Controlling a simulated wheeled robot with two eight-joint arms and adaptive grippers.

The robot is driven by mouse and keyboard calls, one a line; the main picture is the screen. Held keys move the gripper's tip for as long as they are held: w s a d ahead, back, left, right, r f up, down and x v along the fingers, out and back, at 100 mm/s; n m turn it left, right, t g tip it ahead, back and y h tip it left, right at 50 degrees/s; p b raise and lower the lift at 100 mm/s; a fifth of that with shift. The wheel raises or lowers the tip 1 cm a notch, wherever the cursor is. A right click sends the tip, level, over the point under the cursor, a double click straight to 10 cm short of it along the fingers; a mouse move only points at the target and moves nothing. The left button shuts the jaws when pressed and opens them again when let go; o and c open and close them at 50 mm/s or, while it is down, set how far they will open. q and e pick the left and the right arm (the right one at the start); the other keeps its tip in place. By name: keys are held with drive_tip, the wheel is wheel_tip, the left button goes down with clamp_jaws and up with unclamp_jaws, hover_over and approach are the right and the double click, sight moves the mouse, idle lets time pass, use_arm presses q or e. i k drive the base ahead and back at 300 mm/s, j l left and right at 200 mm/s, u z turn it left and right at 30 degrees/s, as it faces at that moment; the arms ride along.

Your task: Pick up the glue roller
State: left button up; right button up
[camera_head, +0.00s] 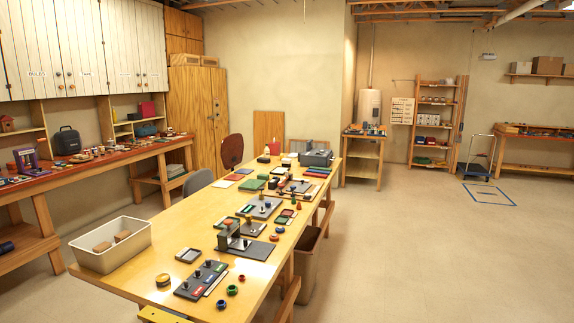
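I cannot make out a glue roller for certain. Many small items lie on the long yellow worktable (140,236), too small to name surely. A grey device with a dark base (232,236) stands near the table's middle. A dark tray with black knobs (201,280) lies at the near end, with a round yellow-and-dark item (163,280) to its left. Small red, green and blue round pieces (232,290) lie to its right. Neither of my grippers is in view.
A white bin (112,258) with brown blocks sits at the table's left corner. A tan bin (305,262) stands beside the table's right side. A cluttered workbench (92,168) runs along the left wall. The floor at right (450,250) is clear, with a hand cart (478,160) farther back.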

sight(285, 163)
drive_tip(key=i+l+z, duration=0.3)
drive_tip(key=i, duration=0.85)
drive_tip(key=i+z, duration=0.3)
drive_tip(key=i, duration=0.9)
drive_tip(key=i+l, duration=0.1)
drive_tip(key=i, duration=2.3)
